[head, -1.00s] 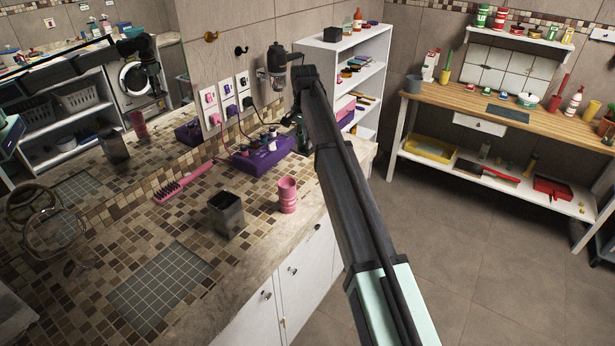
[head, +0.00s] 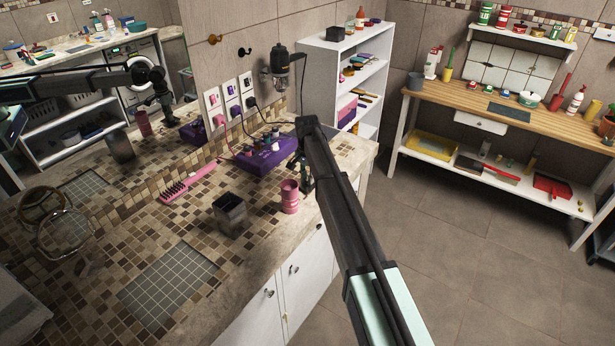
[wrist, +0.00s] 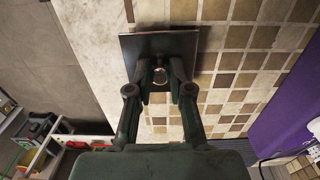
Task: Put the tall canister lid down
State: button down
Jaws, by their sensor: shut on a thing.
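A dark square lid (wrist: 187,43) with a small round knob shows in the wrist view. My gripper (wrist: 160,76) is shut on its knob. The lid is over the pale counter edge and the brown tiles; whether it touches the counter I cannot tell. A dark, square, open-topped canister (head: 230,216) stands upright on the counter, left of the pink cup.
The pink cup (head: 290,197) stands near the counter's front edge. A purple box (head: 265,155) with small bottles is behind the gripper, by the wall. A pink comb (head: 188,183) and a grey-green tiled mat (head: 167,283) lie further left. A mirror reflects my arm.

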jog(key=shift+f, duration=0.2)
jog(key=shift+f, duration=0.2)
jog(key=c, duration=1.1)
grip_release()
jog(key=shift+o, duration=0.2)
jog(key=shift+r, duration=0.15)
notch_tip(320, 180, up, 12)
jog(key=b, duration=0.4)
jog(key=shift+b, duration=0.35)
jog(key=shift+r, duration=0.15)
